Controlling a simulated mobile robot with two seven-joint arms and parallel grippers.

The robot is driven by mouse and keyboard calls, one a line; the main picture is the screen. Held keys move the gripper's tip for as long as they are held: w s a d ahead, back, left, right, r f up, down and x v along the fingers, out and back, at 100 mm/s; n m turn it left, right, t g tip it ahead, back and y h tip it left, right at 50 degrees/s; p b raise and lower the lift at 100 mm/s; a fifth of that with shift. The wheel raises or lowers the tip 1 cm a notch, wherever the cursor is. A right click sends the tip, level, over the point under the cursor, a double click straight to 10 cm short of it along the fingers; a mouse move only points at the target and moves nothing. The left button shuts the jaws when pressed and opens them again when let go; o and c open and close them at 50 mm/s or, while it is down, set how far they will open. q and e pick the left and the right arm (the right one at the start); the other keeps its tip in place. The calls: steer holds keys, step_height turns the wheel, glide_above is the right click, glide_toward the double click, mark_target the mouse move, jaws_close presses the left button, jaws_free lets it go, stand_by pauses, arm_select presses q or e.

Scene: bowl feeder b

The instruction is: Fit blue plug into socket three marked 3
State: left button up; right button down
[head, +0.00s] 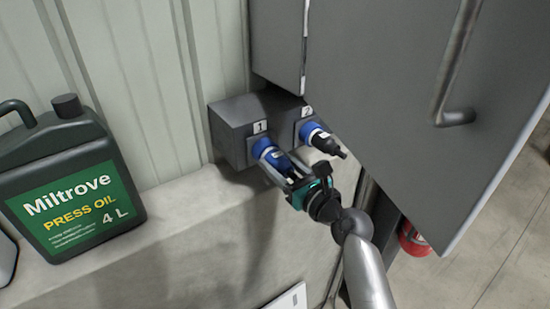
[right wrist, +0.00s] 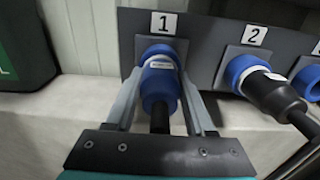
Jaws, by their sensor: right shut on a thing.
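My right gripper (head: 277,164) is shut on a blue plug (right wrist: 160,92), with one finger on each side of it. The plug lines up with and touches blue socket one (right wrist: 157,52), under the label 1; how deep it sits is hard to tell. A black cable end runs back from it between my fingers. My left gripper is out of view.
The grey socket box (head: 231,127) stands on a concrete ledge (head: 175,222) against a ribbed wall. A large grey cabinet door (head: 390,90) with a bar handle hangs over the box's right part, hiding it in the head view. A dark oil can (head: 70,180) stands at left.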

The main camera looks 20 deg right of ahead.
mark_target(289, 173)
steer(key=shift+s+d, duration=0.1)
steer(key=shift+s, duration=0.05)
steer(key=shift+s+f, duration=0.1)
steer(key=shift+s, duration=0.05)
steer(key=shift+v, duration=0.95)
steer(key=shift+p+v, duration=0.5)
steer(key=shift+v, duration=1.25)
steer(key=shift+s, duration=0.1)
steer(key=shift+s+d, duration=0.2)
steer(key=shift+s, duration=0.3)
